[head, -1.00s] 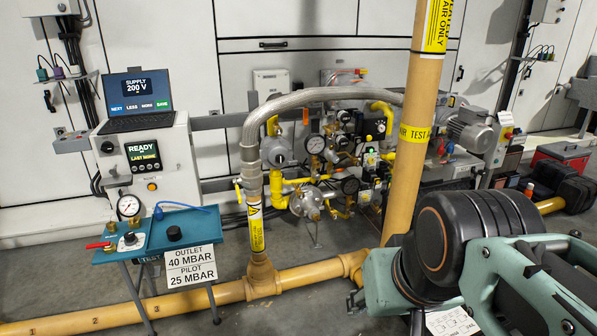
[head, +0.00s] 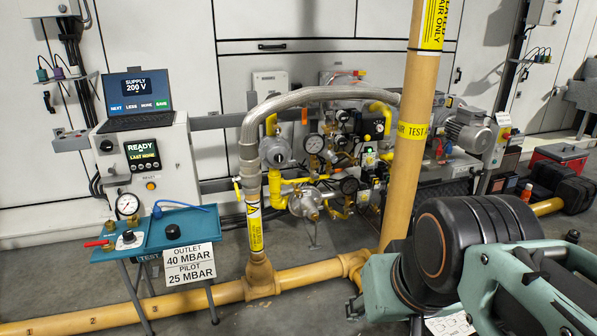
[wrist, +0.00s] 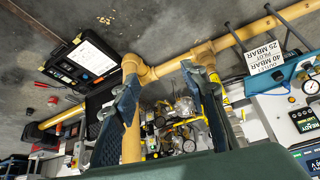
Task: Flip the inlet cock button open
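The burner gas train (head: 330,165), with gauges, yellow pipes and regulators, stands behind the floor pipe in the head view. A small yellow lever (head: 238,190) sits on the riser below the grey hose. I cannot tell for sure which part is the inlet cock button; it is too small to make out. In the wrist view my gripper (wrist: 161,76) is open and empty, its two blue fingers spread apart. The gas train (wrist: 175,125) shows beyond and between the fingers, apart from them. The gripper fingers do not show in the head view.
A tan upright pipe (head: 413,150) stands in front of the gas train's right side. A tan floor pipe (head: 190,300) runs across the front. A teal bench (head: 165,232) and control cabinet (head: 160,160) stand left. An open black case (wrist: 82,62) shows in the wrist view.

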